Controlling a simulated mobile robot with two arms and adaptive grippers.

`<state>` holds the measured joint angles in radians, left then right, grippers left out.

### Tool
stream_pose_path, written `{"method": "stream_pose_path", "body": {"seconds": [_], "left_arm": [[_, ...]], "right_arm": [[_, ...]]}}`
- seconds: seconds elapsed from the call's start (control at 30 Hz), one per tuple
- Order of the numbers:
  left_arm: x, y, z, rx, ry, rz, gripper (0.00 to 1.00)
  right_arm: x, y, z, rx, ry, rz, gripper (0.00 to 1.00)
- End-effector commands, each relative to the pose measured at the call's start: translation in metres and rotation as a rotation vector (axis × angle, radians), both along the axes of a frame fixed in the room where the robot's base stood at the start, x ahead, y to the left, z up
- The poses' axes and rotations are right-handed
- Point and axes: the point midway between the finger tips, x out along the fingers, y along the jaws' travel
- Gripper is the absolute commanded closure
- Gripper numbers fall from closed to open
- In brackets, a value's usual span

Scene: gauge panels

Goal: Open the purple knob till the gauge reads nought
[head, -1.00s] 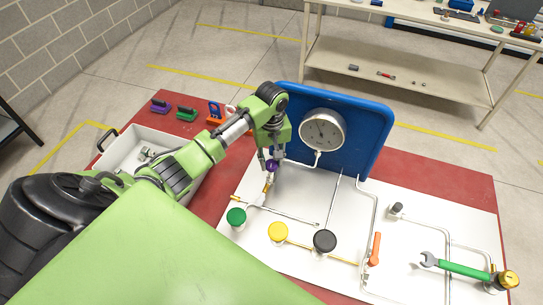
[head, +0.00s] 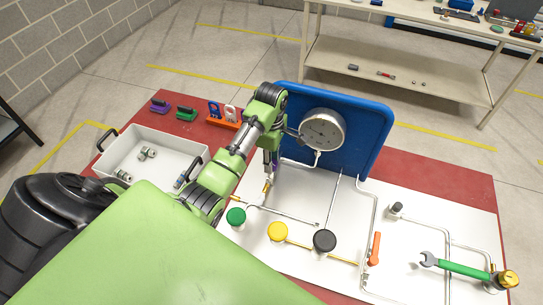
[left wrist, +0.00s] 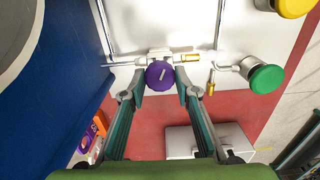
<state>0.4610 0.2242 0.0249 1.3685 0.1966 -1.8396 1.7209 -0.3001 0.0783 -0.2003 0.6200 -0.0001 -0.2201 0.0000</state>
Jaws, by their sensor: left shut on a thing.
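The purple knob (left wrist: 159,75) sits between my left gripper's two fingertips (left wrist: 156,88) in the left wrist view, with a light mark on its face. My left gripper (head: 270,168) is shut on it; in the head view the gripper hides most of the knob. The round white gauge (head: 322,129) is mounted on the blue upright board (head: 365,130), above and right of the knob. Its dark needle seems to lie toward the left of the dial, but the figures are too small to read. My right gripper is not in view.
Green (head: 236,216), yellow (head: 277,231) and black (head: 324,240) knobs stand on the white panel (head: 290,205) in front. An orange handle (head: 375,248) and a green wrench (head: 465,270) are to the right. A white bin (head: 125,165) with fittings is left.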

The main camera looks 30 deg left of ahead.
Motion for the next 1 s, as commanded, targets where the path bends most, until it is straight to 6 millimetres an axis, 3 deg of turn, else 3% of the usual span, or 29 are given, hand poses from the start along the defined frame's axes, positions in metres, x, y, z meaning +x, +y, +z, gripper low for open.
{"method": "stream_pose_path", "body": {"seconds": [0.5,1.0], "left_arm": [[0.0007,0.0008,0.0013,0.002,-0.002,0.354,0.93],[0.0008,0.0013,0.0013,0.003,-0.002,0.426,0.93]], "right_arm": [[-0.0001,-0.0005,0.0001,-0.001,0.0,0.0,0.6],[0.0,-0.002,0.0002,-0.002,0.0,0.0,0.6]]}}
